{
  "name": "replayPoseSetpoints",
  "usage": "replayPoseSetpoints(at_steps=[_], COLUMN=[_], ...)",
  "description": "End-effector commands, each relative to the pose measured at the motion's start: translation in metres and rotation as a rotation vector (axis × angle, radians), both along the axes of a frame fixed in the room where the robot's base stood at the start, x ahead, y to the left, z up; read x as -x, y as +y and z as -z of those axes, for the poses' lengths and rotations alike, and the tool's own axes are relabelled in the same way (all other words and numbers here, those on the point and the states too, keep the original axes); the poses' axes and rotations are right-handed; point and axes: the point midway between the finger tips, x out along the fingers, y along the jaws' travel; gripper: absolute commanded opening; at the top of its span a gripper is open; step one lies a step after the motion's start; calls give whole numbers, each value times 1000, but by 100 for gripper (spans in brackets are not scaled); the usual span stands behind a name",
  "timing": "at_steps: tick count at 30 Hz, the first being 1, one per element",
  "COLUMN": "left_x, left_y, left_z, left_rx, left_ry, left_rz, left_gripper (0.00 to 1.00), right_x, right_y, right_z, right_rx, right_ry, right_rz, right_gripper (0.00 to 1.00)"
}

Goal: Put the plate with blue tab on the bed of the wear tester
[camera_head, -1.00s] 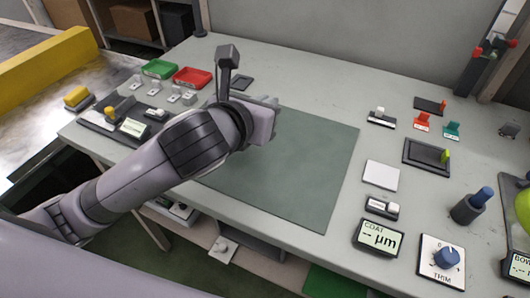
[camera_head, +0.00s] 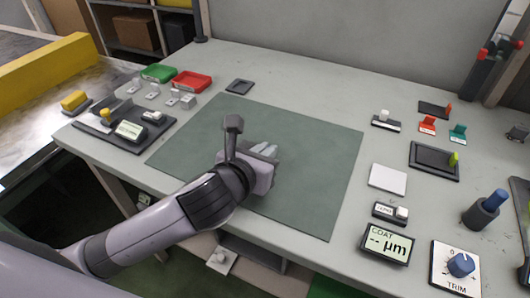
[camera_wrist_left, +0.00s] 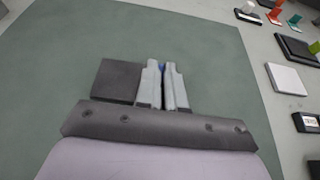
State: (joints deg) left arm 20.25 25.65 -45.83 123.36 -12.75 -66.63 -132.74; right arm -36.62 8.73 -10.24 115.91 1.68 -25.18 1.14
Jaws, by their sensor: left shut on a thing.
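My left gripper (camera_head: 266,150) is over the green mat (camera_head: 310,150), its fingers pointing away from me. In the left wrist view its two pale fingers (camera_wrist_left: 163,84) are shut on a small blue tab (camera_wrist_left: 162,68). A dark square plate (camera_wrist_left: 117,80) shows directly left of the fingers, so I take it as the plate with blue tab. Its height above the mat is hard to tell. In the head view the wrist hides most of it. No device is clearly marked as the wear tester. My right gripper is not in view.
At right stand a COAT display (camera_head: 387,243), a white pad (camera_head: 387,178), a dark tray with a yellow-green post (camera_head: 434,160) and a TRIM knob (camera_head: 460,264). Most of the mat is clear.

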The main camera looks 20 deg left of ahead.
Motion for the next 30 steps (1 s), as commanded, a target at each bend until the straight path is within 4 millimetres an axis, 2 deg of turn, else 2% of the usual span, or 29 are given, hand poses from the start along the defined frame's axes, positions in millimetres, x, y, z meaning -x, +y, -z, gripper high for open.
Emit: replayPoseSetpoints(at_steps=[4,5,6,7,17,20,30], left_x=[0,0,0,0,0,6,60], left_y=[0,0,0,0,0,1,12], left_z=[3,3,3,3,0,-4,-27], left_rx=[-1,0,0,0,1,0,-1], left_ry=[0,0,0,0,-1,0,1], left_rz=[0,1,1,1,1,2,3], left_gripper=[0,18,31,34,34,34,34], right_x=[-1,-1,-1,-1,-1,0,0], right_y=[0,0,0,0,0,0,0], right_z=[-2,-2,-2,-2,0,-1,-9], right_rx=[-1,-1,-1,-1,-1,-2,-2], right_ry=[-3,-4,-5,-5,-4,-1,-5], right_rz=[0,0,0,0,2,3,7], right_gripper=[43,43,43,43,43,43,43])
